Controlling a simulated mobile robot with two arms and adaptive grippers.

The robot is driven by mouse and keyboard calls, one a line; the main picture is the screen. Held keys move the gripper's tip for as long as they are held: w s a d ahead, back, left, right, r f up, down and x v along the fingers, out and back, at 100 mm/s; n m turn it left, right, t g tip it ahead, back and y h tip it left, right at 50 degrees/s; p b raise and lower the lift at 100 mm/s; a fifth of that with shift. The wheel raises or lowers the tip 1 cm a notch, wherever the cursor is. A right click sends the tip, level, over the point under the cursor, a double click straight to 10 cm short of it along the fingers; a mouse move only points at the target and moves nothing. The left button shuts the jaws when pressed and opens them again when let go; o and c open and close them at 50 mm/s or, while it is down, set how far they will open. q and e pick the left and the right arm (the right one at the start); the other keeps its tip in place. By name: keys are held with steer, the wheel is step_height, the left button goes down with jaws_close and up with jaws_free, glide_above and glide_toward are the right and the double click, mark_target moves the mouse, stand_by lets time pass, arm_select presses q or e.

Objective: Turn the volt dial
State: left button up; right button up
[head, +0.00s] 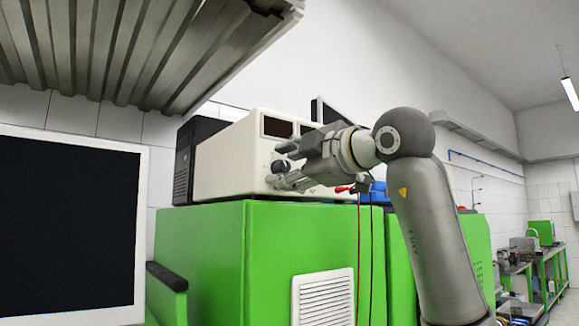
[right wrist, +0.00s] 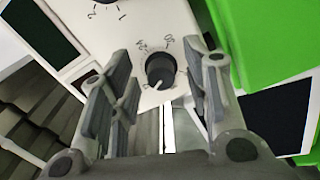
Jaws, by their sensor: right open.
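The white power unit (head: 228,160) stands on top of a green cabinet (head: 205,245). In the right wrist view, its white front panel (right wrist: 150,22) carries a black dial (right wrist: 160,68) with a pale pointer line and printed scale numbers. A second dark dial (right wrist: 105,2) is cut off at the top edge, near the marks 1 and 2. No volt label is readable. My right gripper (right wrist: 158,56) is open, with its fingers on either side of the first dial; contact cannot be told. In the head view, my right gripper (head: 284,166) is in front of the panel, by a dark dial (head: 280,167). My left gripper is out of view.
A black box (head: 188,160) stands left of the unit. A large dark screen (head: 65,230) is at the left, and a ribbed metal hood (head: 120,45) hangs above. A red lead (head: 358,250) hangs down the cabinet front, near my right arm.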

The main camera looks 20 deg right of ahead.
steer(key=v, duration=1.2)
steer(key=shift+w, duration=0.1)
